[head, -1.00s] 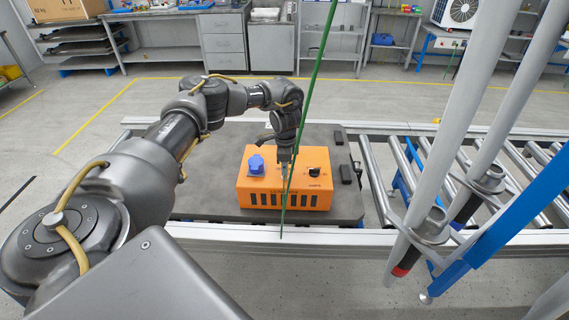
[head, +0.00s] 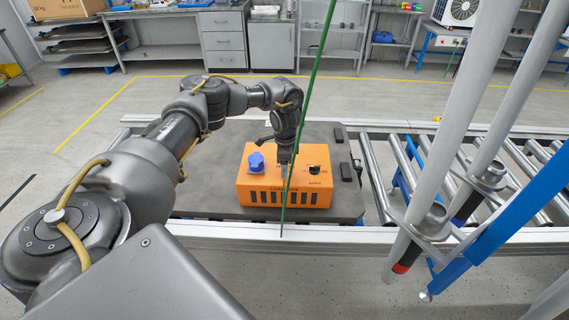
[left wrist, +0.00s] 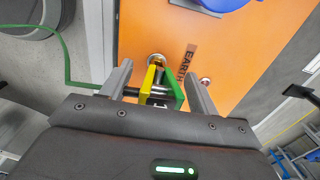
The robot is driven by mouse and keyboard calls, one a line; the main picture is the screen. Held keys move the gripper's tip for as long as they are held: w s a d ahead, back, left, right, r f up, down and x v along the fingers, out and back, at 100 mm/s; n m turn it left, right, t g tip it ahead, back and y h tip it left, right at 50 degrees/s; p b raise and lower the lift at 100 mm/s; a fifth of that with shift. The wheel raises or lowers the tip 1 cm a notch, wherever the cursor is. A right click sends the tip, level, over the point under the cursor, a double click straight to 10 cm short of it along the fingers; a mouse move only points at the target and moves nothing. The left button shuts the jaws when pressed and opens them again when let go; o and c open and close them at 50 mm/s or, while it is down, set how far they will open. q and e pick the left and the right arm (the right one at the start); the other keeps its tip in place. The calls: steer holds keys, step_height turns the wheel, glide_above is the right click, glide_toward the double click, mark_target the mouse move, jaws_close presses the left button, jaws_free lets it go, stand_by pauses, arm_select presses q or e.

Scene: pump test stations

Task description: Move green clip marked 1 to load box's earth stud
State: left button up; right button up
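The orange load box (head: 285,196) sits on a dark mat in the head view, with a blue socket (head: 256,163) and a black knob on top. In the left wrist view, a green-and-yellow clip (left wrist: 172,88) is at the round metal earth stud (left wrist: 156,60), beside the "EARTH" label (left wrist: 188,62). Its jaws appear to touch the stud; their exact grip is partly hidden. No number shows on it. My left gripper (left wrist: 160,84) is around the clip, with its fingers apart and gaps on both sides. It also shows above the box (head: 285,168). My right gripper is out of view.
A green cable (left wrist: 66,52) runs left of the clip. A thin green line (head: 310,100) crosses the head view in front of the box. Roller conveyor (head: 400,175) and grey posts (head: 455,130) stand at right. The dark mat (head: 205,190) is clear left of the box.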

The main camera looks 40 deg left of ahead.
arm_select(q)
steer(key=shift+s+d+r, duration=0.1)
steer(key=shift+r, duration=2.6)
steer(key=shift+s+d+r, duration=0.1)
steer(key=shift+r, duration=2.6)
steer(key=shift+f, duration=0.1)
